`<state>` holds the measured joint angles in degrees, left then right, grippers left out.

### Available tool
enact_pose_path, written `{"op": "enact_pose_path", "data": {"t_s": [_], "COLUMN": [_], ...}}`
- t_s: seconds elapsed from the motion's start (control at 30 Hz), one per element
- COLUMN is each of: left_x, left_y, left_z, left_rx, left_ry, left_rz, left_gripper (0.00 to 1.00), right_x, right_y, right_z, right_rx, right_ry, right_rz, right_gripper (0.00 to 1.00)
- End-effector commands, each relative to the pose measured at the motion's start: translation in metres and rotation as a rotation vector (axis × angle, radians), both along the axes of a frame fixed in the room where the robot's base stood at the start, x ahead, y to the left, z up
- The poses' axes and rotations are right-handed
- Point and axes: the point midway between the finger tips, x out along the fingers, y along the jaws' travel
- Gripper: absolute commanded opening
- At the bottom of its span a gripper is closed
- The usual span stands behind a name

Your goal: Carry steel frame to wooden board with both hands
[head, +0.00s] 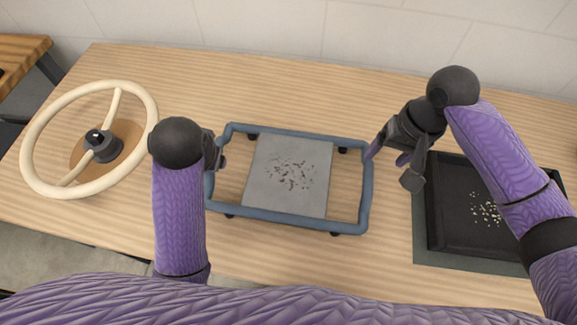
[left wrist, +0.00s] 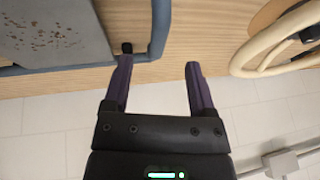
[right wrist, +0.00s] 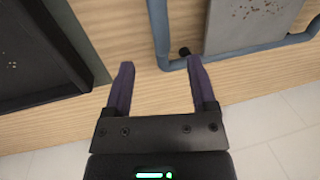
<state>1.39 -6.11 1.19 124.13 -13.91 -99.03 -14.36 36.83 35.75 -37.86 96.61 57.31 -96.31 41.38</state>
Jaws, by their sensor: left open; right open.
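The steel frame (head: 366,190) is a blue tubular rectangle on small dark feet, lying on the table with a speckled grey plate (head: 262,195) inside it. My left gripper (left wrist: 156,65) is open at its left end; in the head view its wrist hides most of it. In the left wrist view one finger is close to a corner of the blue rail (left wrist: 158,30). My right gripper (head: 388,156) is open by the right end, one finger close to the rail (right wrist: 158,30). A brown flat piece (head: 122,132), possibly the wooden board, lies under a wheel.
A cream steering wheel (head: 143,95) with a dark hub stands left on the table (head: 330,100). A black tray (head: 435,215) with pale bits sits on a grey-green mat (head: 420,245) at right. The table behind the frame is clear, up to a tiled wall.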

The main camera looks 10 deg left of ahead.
Motion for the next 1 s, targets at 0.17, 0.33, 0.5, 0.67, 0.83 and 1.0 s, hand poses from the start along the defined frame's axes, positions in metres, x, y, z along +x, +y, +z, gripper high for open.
{"op": "enact_pose_path", "data": {"t_s": [0.17, 0.33, 0.5, 0.67, 0.83, 1.0], "left_x": [0.005, 0.017, 0.029, 0.037, 0.039, 0.039], "left_y": [0.002, 0.007, 0.011, 0.014, 0.015, 0.015], "left_z": [-0.012, -0.041, -0.069, -0.085, -0.09, -0.09], "left_rx": [0.001, 0.002, 0.0, 0.0, 0.0, 0.0], "left_ry": [0.002, 0.004, 0.003, 0.001, 0.0, -0.001], "left_rz": [-0.001, -0.001, -0.001, 0.0, 0.0, 0.0], "left_gripper": [0.73, 0.73, 0.73, 0.73, 0.73, 0.73], "right_x": [0.0, 0.0, 0.001, 0.001, 0.002, 0.002], "right_y": [0.003, 0.01, 0.015, 0.019, 0.02, 0.02], "right_z": [-0.012, -0.044, -0.075, -0.092, -0.098, -0.098], "right_rx": [0.002, 0.001, 0.001, 0.001, 0.002, 0.001], "right_ry": [0.002, 0.003, 0.002, 0.0, -0.003, -0.003], "right_rz": [0.001, 0.001, 0.001, 0.001, 0.002, 0.003], "right_gripper": [0.73, 0.73, 0.73, 0.73, 0.73, 0.73]}}
